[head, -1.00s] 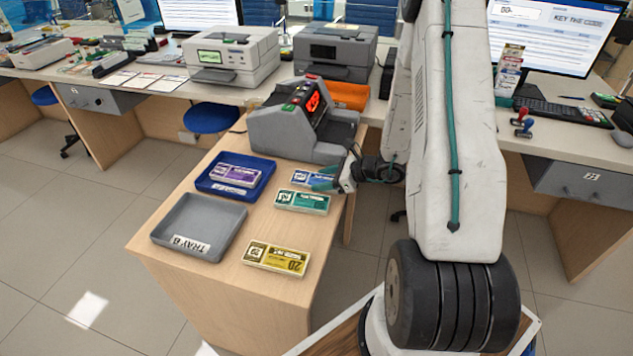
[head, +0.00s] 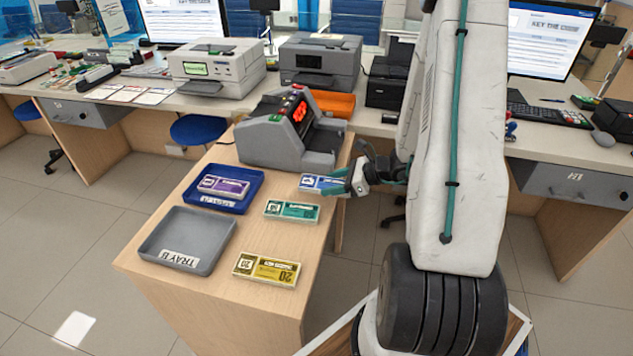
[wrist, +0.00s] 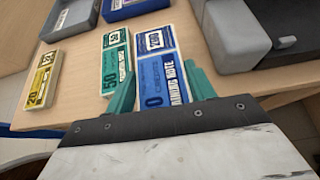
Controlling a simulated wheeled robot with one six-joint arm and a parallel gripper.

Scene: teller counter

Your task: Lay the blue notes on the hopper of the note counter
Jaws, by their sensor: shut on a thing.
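The blue notes (head: 318,182) are a banded bundle at the right edge of the small wooden table, beside the note counter. My gripper (head: 349,183) is shut on their near end from the right. In the wrist view the blue notes (wrist: 154,68) lie between the green fingertips (wrist: 162,90), pointing away from the palm. I cannot tell whether they clear the table top. The note counter (head: 268,145) is a grey machine with a red display at the table's far end. Its grey body (wrist: 237,35) fills the upper right of the wrist view.
Green notes (head: 291,210) lie close to the blue ones, and yellow notes (head: 266,269) lie nearer the front. A blue tray (head: 233,206) holds purple notes (head: 222,186). A grey tray (head: 187,240) is empty. Printers stand on the long counter behind.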

